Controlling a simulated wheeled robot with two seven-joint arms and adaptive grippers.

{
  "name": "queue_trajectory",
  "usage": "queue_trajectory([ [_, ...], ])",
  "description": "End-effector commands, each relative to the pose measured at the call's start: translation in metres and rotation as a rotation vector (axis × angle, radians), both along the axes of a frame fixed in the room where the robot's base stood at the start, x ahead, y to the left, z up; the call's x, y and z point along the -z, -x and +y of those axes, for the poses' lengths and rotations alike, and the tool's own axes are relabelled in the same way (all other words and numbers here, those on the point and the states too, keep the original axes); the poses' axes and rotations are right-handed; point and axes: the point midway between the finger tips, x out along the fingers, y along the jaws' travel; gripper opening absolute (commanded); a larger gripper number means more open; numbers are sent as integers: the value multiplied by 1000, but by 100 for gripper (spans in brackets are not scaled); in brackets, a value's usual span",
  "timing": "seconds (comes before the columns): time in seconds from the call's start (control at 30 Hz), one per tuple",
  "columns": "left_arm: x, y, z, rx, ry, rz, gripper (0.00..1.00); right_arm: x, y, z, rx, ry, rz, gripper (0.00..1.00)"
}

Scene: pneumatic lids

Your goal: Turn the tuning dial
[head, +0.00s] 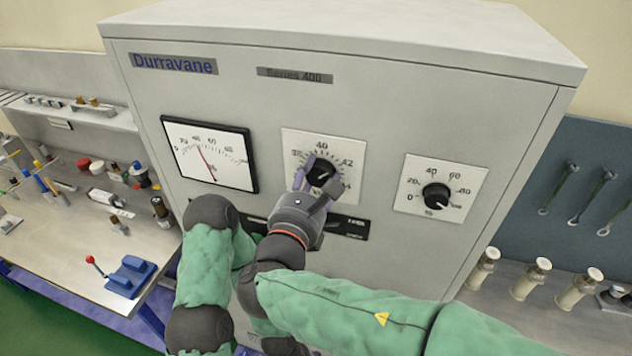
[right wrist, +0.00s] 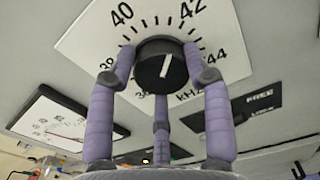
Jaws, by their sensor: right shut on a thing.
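The tuning dial is a black round knob (head: 321,172) with a white pointer line, on a white scale plate (head: 343,148) marked around 40, 42 and 44 on the cabinet front. In the right wrist view the knob (right wrist: 162,64) sits between the purple fingers of my right gripper (right wrist: 160,75), which are shut on its sides. In the head view my right gripper (head: 317,180) covers the plate's lower part. My left gripper is not clearly visible; a green arm shows at lower left.
A needle meter (head: 211,155) is left of the dial and a second knob (head: 436,196) is right of it. A black slot labelled FREE and LOCK (right wrist: 262,103) lies below the scale. Benches with small parts stand on both sides.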

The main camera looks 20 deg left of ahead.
Motion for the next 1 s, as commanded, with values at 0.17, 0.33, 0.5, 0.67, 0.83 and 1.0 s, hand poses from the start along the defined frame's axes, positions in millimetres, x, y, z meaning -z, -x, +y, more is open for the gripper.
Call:
queue_trajectory([
  [0.17,-2,0,0,0,0,0,73,-10,-1,-1,4,-10,-13,18],
  [0.33,-2,0,0,0,0,-1,73,-8,-1,-1,4,-9,-11,73],
  [0.5,-2,0,0,0,0,-1,73,-6,0,-1,2,-5,-7,73],
  [0.67,-1,0,0,0,0,-1,73,-5,4,0,0,-3,-6,73],
  [0.83,-1,0,0,0,0,-1,73,-5,26,2,-3,-3,-7,73],
  [1.0,-1,0,0,0,0,0,73,-5,61,3,-4,-4,-8,73],
])
